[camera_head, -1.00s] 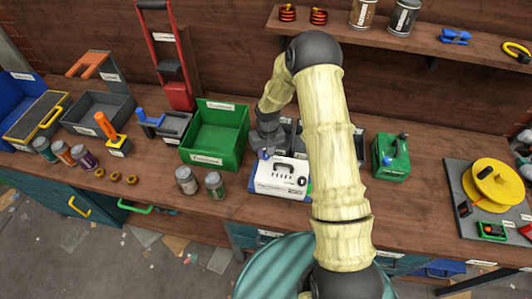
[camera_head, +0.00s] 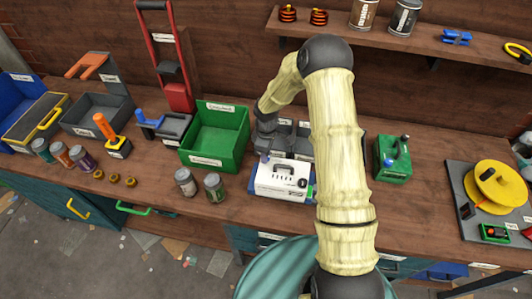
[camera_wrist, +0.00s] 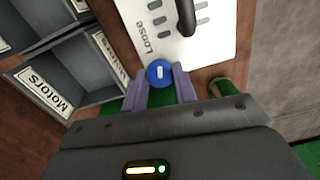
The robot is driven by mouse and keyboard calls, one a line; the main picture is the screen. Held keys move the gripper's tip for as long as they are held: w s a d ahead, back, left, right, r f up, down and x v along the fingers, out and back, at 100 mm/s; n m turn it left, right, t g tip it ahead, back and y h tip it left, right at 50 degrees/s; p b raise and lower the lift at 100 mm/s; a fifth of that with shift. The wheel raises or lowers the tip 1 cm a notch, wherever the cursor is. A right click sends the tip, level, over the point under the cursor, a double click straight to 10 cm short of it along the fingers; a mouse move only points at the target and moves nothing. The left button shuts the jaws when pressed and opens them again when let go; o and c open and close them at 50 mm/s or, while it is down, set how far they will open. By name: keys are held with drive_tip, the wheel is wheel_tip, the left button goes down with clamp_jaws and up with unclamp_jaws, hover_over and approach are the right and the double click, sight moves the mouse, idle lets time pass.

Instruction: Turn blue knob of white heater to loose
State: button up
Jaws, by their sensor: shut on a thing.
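The white heater (camera_head: 283,183) stands on the bench, with a dark handle and slots on its top. In the wrist view its white panel (camera_wrist: 207,50) shows the printed word "Loose" near the knob. The blue knob (camera_wrist: 158,73) is round with a white mark and sits at the heater's edge. My gripper (camera_wrist: 160,84) has its two purple-grey fingers on either side of the knob, shut on it. In the head view my gripper (camera_head: 265,152) is at the heater's back left corner and mostly hides the knob.
A green bin (camera_head: 215,160) stands left of the heater, and two jars (camera_head: 214,188) stand in front of that bin. Grey bins labelled "Motors" (camera_wrist: 45,92) are behind the heater. A green box (camera_head: 393,160) stands to the right.

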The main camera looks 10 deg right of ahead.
drive_tip(key=n+p, duration=0.1)
drive_tip(key=n, duration=0.5)
drive_tip(key=shift+r, duration=0.1)
drive_tip(key=n+p, duration=0.1)
drive_tip(key=n, duration=0.5)
drive_tip(key=shift+a+n, duration=0.1)
drive_tip(key=shift+n, duration=0.2)
drive_tip(key=o, duration=1)
drive_tip(key=r+b, duration=0.1)
drive_tip(key=r, duration=1)
drive_tip(key=r+b, duration=0.1)
drive_tip(key=r, duration=0.5)
drive_tip(key=shift+w+a+r+b, duration=0.1)
drive_tip(key=shift+w+a+b, duration=0.05)
drive_tip(key=shift+w+b, duration=0.15)
drive_tip(key=shift+s, duration=0.1)
